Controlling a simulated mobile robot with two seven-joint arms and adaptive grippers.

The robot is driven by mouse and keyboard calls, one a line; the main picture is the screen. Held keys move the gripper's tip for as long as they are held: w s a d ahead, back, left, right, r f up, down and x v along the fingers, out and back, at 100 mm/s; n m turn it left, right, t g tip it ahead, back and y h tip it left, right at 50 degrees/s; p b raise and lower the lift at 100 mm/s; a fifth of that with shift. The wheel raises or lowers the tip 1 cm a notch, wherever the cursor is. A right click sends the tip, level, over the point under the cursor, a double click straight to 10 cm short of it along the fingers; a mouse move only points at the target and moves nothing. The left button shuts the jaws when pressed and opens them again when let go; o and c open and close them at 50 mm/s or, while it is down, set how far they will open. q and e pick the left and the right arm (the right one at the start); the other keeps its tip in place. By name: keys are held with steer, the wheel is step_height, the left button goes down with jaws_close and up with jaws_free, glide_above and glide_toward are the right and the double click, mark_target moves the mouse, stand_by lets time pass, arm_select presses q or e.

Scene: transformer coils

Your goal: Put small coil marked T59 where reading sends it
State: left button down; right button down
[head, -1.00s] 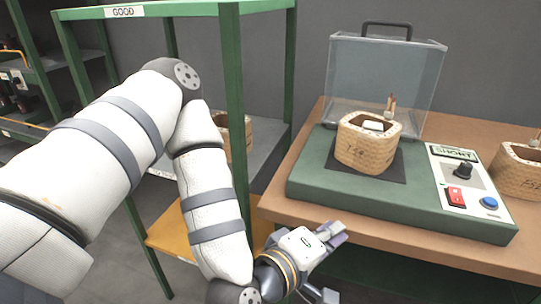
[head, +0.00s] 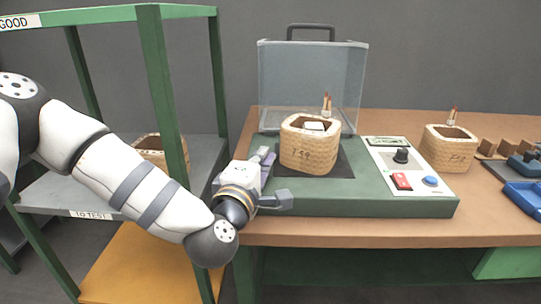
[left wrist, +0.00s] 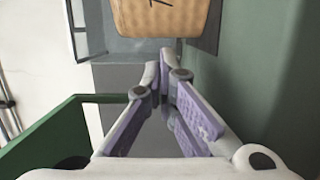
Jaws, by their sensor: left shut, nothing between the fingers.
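The small coil (head: 310,147), a tan wrapped ring with a handwritten mark that looks like T59, sits upright on the dark mat of the green tester (head: 350,205). A copper-tipped lead stands up from it. The tester's clear cover (head: 345,75) is raised behind it. The tester's display (head: 388,141) is too small to read now. My left gripper (head: 266,157) is shut and empty, just left of the coil over the tester's left edge. In the left wrist view its fingertips (left wrist: 164,72) meet below the coil (left wrist: 160,18), apart from it. My right gripper is not in view.
A green rack stands at left, with a GOOD label (head: 20,22) above and a TO TEST label (head: 92,214) below; a coil (head: 148,150) lies on the lower shelf. Another marked coil (head: 448,148) and blue trays (head: 525,194) stand at right on the brown bench (head: 330,232).

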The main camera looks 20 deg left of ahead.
mark_target(281, 147)
arm_select(q)
steer(key=shift+w+d, duration=0.7)
steer(key=shift+w, duration=0.05)
steer(key=shift+w+d, duration=0.1)
steer(key=shift+w+d, duration=0.55)
steer(key=shift+w, duration=0.1)
